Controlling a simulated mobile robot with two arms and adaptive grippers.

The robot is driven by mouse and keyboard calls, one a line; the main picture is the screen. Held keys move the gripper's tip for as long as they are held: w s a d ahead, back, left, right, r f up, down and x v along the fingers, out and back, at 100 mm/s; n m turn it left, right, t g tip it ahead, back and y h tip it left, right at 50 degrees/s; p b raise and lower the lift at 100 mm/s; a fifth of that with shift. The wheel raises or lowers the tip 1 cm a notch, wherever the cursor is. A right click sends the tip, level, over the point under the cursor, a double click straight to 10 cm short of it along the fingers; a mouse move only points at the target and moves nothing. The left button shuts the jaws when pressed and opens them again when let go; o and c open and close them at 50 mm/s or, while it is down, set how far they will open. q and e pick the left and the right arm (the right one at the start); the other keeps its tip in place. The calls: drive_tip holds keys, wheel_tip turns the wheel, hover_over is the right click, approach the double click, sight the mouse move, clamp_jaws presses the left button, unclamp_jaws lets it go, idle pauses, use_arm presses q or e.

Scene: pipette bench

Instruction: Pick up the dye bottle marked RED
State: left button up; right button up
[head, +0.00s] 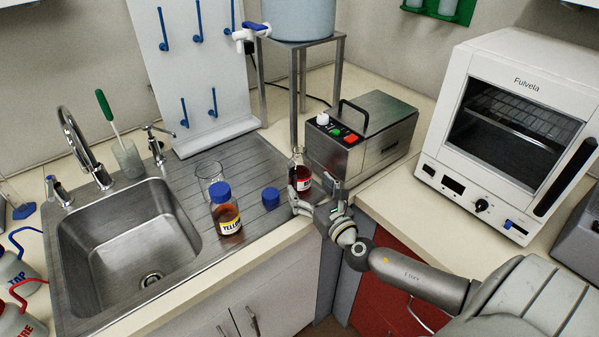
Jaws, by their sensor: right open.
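A clear glass bottle (301,172) with dark red liquid and a partly visible white label stands upright, uncapped, at the right end of the draining board, in front of the metal box. Its marking cannot be read and its lower part is partly hidden by my gripper. My right gripper (316,189) is open, with one finger at the left of this bottle and the other at its right; I cannot tell whether they touch it. A second bottle (227,217), marked YELLOW with a blue cap, stands to the left. My left gripper is not in view.
A loose blue cap (270,197) and a glass beaker (208,178) are on the draining board (245,158). The metal box (362,135) stands close behind the red bottle, beside a stand leg. The sink (135,245) is left; a white oven (515,125) is right.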

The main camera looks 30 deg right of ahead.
sight(305, 180)
drive_tip(key=shift+w+d+r, duration=0.1)
drive_tip(key=shift+w+r, duration=0.05)
drive_tip(key=shift+w, duration=0.65)
drive_tip(key=shift+w+d+p, duration=0.15)
drive_tip(key=shift+w+p, duration=0.15)
drive_tip(key=shift+w, duration=0.8)
drive_tip(key=shift+w+d+p, duration=0.1)
drive_tip(key=shift+w+p, duration=0.2)
drive_tip(key=shift+w, duration=0.75)
drive_tip(key=shift+c, duration=0.4)
drive_tip(key=c, duration=1.3)
drive_tip(key=shift+r, duration=0.1)
